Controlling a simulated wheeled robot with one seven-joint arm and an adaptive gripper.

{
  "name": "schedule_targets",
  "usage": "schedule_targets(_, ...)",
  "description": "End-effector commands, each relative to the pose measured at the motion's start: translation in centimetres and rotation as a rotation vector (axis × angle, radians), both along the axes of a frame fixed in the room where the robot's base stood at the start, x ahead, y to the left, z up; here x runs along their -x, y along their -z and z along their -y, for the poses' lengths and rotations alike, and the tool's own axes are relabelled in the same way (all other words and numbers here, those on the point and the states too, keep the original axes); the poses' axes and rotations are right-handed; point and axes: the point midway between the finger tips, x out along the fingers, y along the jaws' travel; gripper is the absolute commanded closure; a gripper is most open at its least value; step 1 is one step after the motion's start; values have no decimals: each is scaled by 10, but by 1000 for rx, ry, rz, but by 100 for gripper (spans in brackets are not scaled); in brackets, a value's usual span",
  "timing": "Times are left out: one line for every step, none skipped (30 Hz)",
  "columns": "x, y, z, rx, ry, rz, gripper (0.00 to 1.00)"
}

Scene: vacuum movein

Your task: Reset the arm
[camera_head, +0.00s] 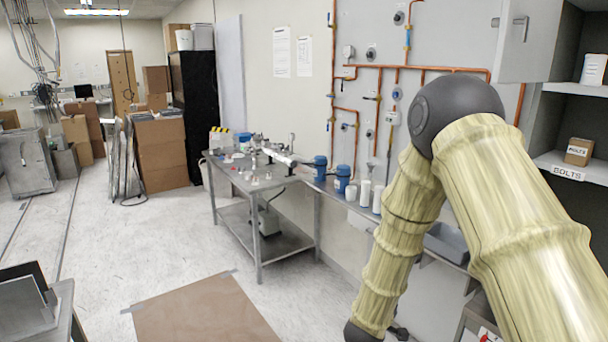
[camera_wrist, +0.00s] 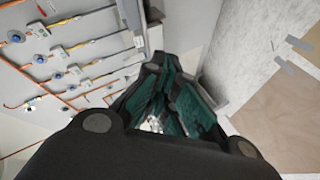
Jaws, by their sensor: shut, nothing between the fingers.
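My arm fills the right of the head view, with pale wood-patterned links bent sharply at a dark elbow joint. The lower link runs down to another dark joint at the bottom edge. My gripper is outside the head view. In the wrist view my gripper (camera_wrist: 165,90) shows as black fingers with green pads, close together and with nothing held. The wall with copper pipes is to its left in that view, and the pale floor is to its right.
A metal table (camera_head: 257,187) with fittings stands against the wall. Pipes and valves (camera_head: 372,100) line the wall behind my arm. A shelf (camera_head: 575,163) with a bolts box (camera_head: 579,151) is close on the right. Open floor (camera_head: 130,245) lies left of a brown mat (camera_head: 205,312).

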Motion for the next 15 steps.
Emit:
schedule_targets(16,30,2,-43,-8,-34,100)
schedule_targets(24,45,1,-73,-11,-50,100)
schedule_targets(37,65,1,-113,-15,-75,100)
schedule_targets(47,79,2,-143,-14,-94,100)
schedule_targets(57,93,2,-172,-14,-112,100)
schedule_targets(72,111,2,-212,-12,-139,100)
schedule_targets(83,124,2,-242,-9,-159,100)
schedule_targets(94,137,1,-271,-5,-181,100)
schedule_targets(110,154,1,-309,1,-210,100)
schedule_targets(122,166,1,-339,8,-233,100)
schedule_targets(135,178,1,-367,16,-255,100)
schedule_targets(153,193,1,-404,29,-287,100)
schedule_targets(166,204,1,-432,39,-311,100)
schedule_targets(180,215,0,-460,50,-337,100)
schedule_targets(198,228,0,-497,68,-369,100)
